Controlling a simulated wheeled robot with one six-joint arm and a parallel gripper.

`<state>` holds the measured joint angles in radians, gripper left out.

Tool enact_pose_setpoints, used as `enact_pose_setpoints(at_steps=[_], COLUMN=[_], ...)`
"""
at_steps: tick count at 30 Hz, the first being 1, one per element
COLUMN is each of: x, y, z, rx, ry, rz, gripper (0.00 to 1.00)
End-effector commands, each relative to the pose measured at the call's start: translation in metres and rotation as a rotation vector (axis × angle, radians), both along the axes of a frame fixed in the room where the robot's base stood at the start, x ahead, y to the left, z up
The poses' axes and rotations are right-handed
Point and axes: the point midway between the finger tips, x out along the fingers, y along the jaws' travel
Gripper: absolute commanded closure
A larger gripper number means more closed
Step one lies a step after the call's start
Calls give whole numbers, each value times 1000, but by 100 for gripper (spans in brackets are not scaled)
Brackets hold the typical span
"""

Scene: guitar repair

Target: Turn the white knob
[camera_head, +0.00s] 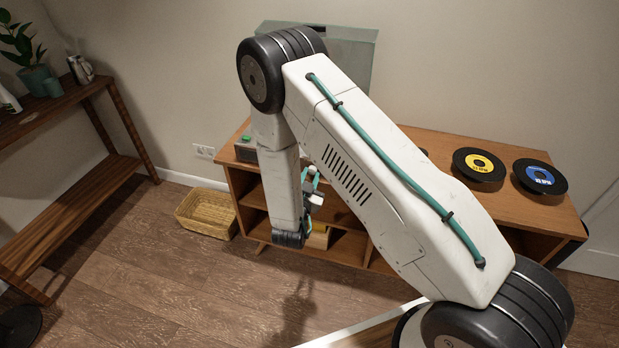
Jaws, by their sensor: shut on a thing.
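My gripper (311,188) shows only in part, small and dark with teal pieces, just right of my white forearm link. It is in front of the wooden cabinet (400,140), near the front edge of its top. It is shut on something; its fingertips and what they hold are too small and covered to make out. I cannot pick out the white knob; my arm hides the middle of the cabinet top. A dark device (246,150) with a green button stands at the left end of the cabinet, partly behind my arm.
A yellow-labelled disc (479,164) and a blue-labelled disc (540,176) lie on the cabinet's right part. A wicker basket (207,213) is on the floor left of the cabinet. A wooden shelf (60,195) with a plant (22,45) stands far left. The floor between is clear.

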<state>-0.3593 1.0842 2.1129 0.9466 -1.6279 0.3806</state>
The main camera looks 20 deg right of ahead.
Motion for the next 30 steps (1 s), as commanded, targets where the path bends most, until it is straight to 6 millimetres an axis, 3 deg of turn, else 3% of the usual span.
enact_pose_setpoints(at_steps=[15, 30], x=[1, 1], y=[2, 2], z=[0, 0], rx=[322, 417], ry=[-236, -304], rz=[2, 3], gripper=[99, 99])
